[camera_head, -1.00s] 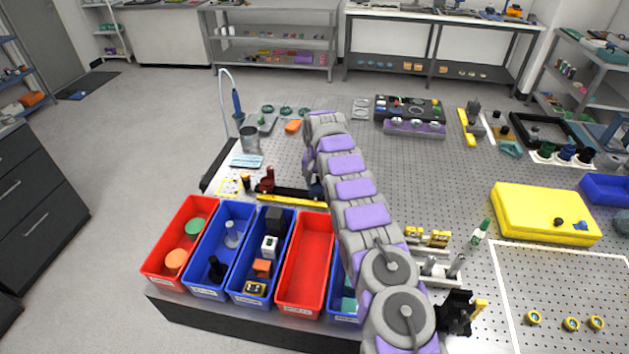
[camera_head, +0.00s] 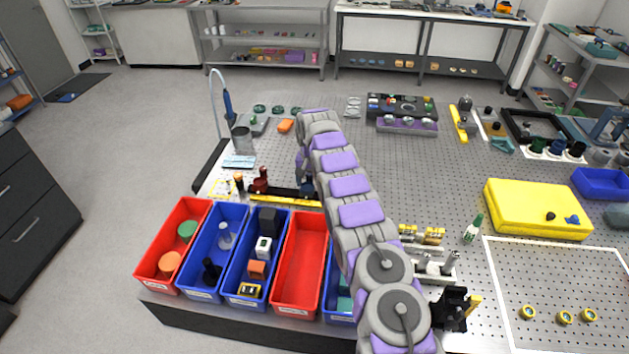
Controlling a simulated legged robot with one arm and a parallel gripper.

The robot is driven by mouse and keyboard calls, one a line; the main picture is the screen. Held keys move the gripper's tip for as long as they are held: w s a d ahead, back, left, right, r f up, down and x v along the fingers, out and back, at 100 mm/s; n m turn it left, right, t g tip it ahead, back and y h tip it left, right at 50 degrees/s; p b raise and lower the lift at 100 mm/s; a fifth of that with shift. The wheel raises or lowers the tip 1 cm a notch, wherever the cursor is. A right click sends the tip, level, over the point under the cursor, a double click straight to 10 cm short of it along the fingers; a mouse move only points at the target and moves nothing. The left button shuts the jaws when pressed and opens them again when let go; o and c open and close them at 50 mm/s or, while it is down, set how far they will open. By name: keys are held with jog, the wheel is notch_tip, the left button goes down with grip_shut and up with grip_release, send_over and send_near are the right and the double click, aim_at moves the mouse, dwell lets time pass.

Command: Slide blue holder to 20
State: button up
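A dark rail (camera_head: 285,192) with a yellow scale strip (camera_head: 284,201) along its front edge lies behind the bins on the perforated table. Its numbers are too small to read. A dark red holder (camera_head: 261,182) stands at the rail's left part. A dark blue piece (camera_head: 306,189), seemingly the blue holder, shows at the rail's right part, partly hidden by my arm. My arm reaches over the table and its far end bends down just above this blue piece. My gripper's fingers cannot be made out there, nor whether they touch the holder.
A metal cup (camera_head: 242,141) and a thin curved stand (camera_head: 217,105) are behind the rail on the left. A yellow case (camera_head: 537,209) lies on the right. The table's middle (camera_head: 420,170) is clear.

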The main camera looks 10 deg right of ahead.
aim_at(309, 189)
jog(key=r, duration=0.1)
jog(key=a+r, duration=0.1)
jog(key=r+p, duration=0.1)
jog(key=shift+s+a+r+g, duration=0.15)
jog(key=shift+s+r+g, duration=0.1)
jog(key=shift+g, duration=0.05)
notch_tip(309, 189, up, 14)
jog(key=p, duration=0.1)
jog(key=shift+s+d+t+p, duration=0.15)
jog(key=shift+d+t+p, duration=0.15)
jog(key=shift+d+t, duration=0.1)
jog(key=shift+f, duration=0.15)
